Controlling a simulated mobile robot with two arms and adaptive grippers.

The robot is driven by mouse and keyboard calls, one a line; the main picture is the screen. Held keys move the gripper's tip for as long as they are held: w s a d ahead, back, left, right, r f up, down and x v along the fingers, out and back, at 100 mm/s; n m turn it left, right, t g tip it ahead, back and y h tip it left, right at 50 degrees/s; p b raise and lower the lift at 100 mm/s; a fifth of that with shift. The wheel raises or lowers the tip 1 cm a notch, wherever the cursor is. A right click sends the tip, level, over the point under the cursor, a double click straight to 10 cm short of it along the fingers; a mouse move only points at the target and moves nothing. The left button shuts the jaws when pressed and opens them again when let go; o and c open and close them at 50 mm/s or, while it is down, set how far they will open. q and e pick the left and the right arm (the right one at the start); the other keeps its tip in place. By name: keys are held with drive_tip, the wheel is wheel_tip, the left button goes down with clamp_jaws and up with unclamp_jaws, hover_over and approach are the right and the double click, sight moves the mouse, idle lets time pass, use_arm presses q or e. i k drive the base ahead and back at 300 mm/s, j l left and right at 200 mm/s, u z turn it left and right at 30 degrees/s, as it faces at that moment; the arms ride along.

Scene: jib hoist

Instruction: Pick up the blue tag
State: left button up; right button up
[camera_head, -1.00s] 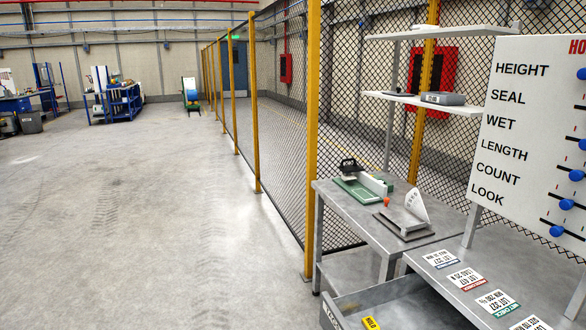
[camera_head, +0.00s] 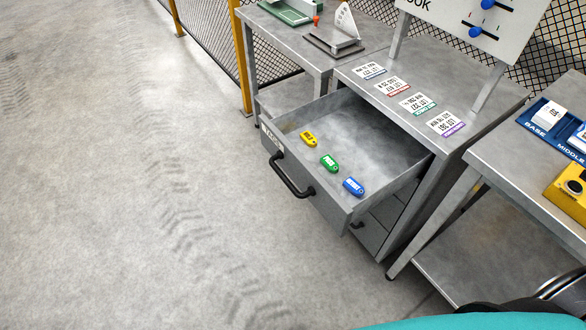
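The blue tag (camera_head: 353,187) lies flat in the open drawer (camera_head: 377,133), near its front right corner. A green tag (camera_head: 329,163) and a yellow tag (camera_head: 308,139) lie in the same drawer, in a row to the upper left of the blue one. The tags are apart from each other. Neither of my grippers shows in the head view.
The drawer front has a dark handle (camera_head: 291,177). Several printed cards, one with a purple strip (camera_head: 445,124), lie on the bench top above. A blue tray (camera_head: 545,128) and a yellow device (camera_head: 570,190) stand at the right. Floor left of the drawer is clear.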

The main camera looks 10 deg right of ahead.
sight(353, 186)
drive_tip(key=k+l+z, duration=0.1)
drive_tip(key=z, duration=0.75)
drive_tip(key=j+z, duration=0.9)
drive_tip(key=j, duration=0.05)
